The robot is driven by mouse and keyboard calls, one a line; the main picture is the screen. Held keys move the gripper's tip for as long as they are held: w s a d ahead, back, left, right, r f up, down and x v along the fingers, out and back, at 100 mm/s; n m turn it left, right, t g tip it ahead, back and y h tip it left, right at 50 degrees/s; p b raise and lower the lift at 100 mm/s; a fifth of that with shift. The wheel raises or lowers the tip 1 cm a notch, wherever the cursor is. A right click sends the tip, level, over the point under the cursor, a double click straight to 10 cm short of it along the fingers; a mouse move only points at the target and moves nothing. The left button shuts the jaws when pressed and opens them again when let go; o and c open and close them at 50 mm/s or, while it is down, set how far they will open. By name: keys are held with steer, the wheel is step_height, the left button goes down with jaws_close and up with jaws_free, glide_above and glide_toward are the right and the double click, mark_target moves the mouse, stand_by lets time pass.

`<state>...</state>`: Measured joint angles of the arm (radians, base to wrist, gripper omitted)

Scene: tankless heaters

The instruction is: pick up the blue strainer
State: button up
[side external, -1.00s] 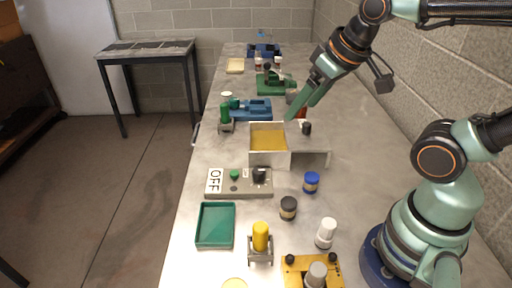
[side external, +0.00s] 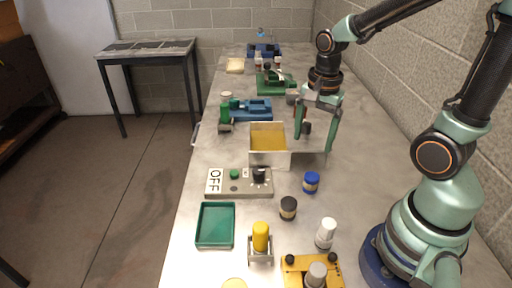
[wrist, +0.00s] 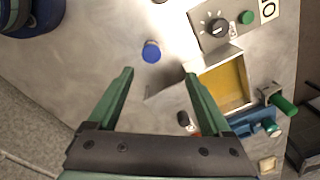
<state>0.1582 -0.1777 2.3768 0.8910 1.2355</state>
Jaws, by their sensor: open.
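A small round part with a blue top (side external: 311,182), the likeliest match for the blue strainer, stands upright on the bench right of the grey OFF panel. In the wrist view its blue top (wrist: 151,51) shows beyond the fingertips, roughly between their lines. My gripper (side external: 313,143) points down with its two green fingers spread wide and nothing held. In the wrist view my gripper (wrist: 159,73) also shows open and apart from the blue part.
The OFF panel (side external: 214,190) is left of the blue part. A black jar (side external: 288,208) and a white-topped bottle (side external: 326,232) stand nearer the camera. Bare bench lies right of the blue part.

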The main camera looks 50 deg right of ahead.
steer(key=f+m, duration=0.1)
steer(key=m, duration=0.1)
glide_above(312, 176)
steer(key=shift+g, duration=0.3)
steer(key=f, duration=0.7)
steer(key=shift+w+a, duration=0.2)
steer(key=shift+a, duration=0.1)
steer(key=shift+s+d+f, duration=0.1)
steer(key=shift+d+f, duration=0.05)
steer(key=shift+f, duration=1.2)
steer(key=shift+s+d+f, duration=0.1)
steer(key=shift+d+f, duration=0.05)
steer(key=shift+f, duration=1.2)
jaws_close()
